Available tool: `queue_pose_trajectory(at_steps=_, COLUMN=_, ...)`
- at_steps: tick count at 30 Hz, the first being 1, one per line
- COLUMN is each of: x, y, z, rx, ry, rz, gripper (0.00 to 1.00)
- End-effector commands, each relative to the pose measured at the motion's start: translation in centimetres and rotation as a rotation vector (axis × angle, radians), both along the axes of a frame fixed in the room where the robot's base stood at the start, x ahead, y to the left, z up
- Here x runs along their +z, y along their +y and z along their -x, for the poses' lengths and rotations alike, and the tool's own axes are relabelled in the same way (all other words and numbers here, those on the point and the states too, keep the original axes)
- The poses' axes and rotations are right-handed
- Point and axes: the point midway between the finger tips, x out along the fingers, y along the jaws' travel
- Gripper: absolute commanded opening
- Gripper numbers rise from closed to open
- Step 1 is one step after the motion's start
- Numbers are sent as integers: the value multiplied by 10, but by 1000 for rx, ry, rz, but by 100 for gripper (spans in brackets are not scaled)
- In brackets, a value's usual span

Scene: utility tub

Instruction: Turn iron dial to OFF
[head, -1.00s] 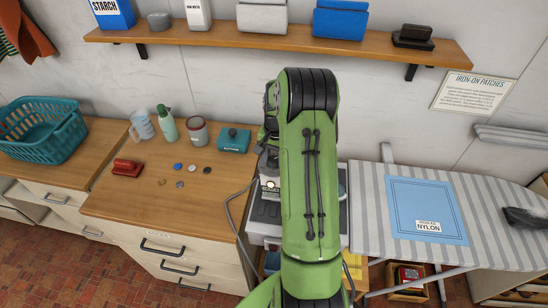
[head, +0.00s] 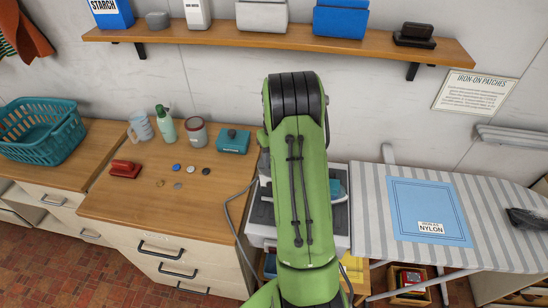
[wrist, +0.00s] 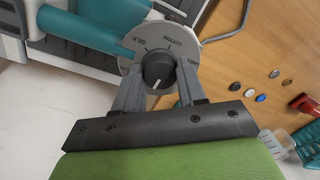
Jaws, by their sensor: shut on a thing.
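In the wrist view, the iron's dial is a round black knob (wrist: 158,70) on a grey disc (wrist: 188,50) with printed words around it, one reading COTTON. A short white mark on the knob points toward my gripper's base. My gripper (wrist: 158,80) has its two grey fingers closed on opposite sides of the knob. The teal body of the iron (wrist: 95,28) lies beside the disc; part of it shows right of my arm in the head view (head: 338,190). In the head view my arm hides the dial and my fingers.
An ironing board (head: 365,215) with a blue cloth (head: 428,211) labelled NYLON stands on the right. The wooden counter (head: 120,200) on the left holds a red brush (head: 125,169), several buttons, a mug and bottles. A grey cord (head: 228,215) hangs by the iron's stand.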

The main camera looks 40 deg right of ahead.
Motion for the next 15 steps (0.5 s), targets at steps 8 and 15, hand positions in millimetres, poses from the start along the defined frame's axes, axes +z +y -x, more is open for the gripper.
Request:
queue_pose_trajectory(at_steps=8, x=1, y=0, z=-1, rx=71, ry=-2, rz=1, gripper=10)
queue_pose_trajectory(at_steps=15, x=1, y=1, z=-1, rx=80, ry=-3, rz=1, gripper=10)
